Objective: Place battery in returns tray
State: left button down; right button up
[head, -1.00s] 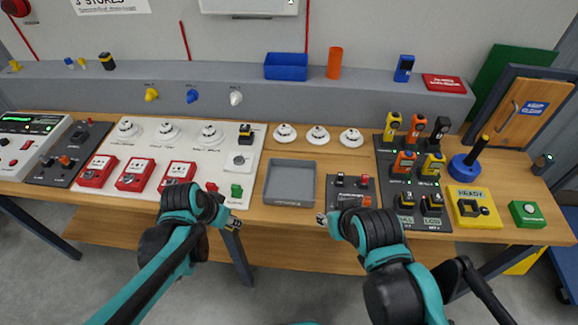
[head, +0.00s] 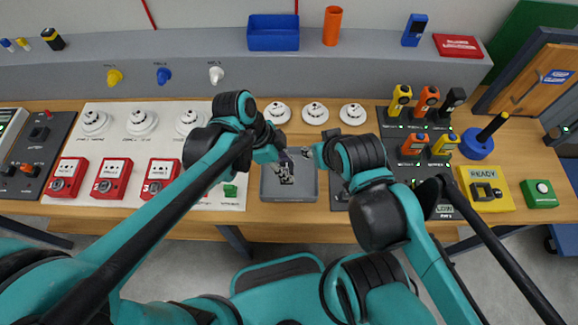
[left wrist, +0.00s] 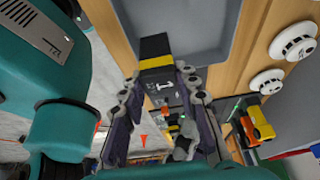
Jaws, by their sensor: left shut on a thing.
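My left gripper (head: 284,165) is over the grey returns tray (head: 304,192) in the head view, covering part of its floor. In the left wrist view its fingers (left wrist: 160,90) are shut on a battery (left wrist: 155,50), a dark block with a yellow band and a black end. The battery's black end overlaps the edge of the grey tray (left wrist: 200,28) in that view; I cannot tell whether it touches the tray. My right gripper (head: 312,152) is near the tray's upper right corner, small and partly hidden by its arm, so its jaws are unclear.
White round detectors (head: 315,113) stand behind the tray. Red call points (head: 112,178) are at left. A dark panel with yellow and orange devices (head: 415,145) is at right. A blue bin (head: 273,33) and an orange cylinder (head: 332,25) are on the back ledge.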

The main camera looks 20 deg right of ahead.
aim_at(289, 166)
pick_arm(q)
jog(key=shift+w+d+f+b, duration=0.35)
jog(key=shift+w+f, duration=0.3)
jog(key=shift+f, duration=0.45)
jog(key=shift+w+d+f+b, duration=0.25)
jog(key=shift+w+f+b, duration=0.35)
jog(key=shift+f, duration=0.5)
jog(key=shift+w+d+f+b, duration=0.3)
jog(key=shift+w+f, duration=0.4)
jog(key=shift+f, duration=0.4)
jog(key=shift+f, duration=0.15)
jog(key=c, duration=1.1)
grip_release()
jog(key=shift+c, duration=0.2)
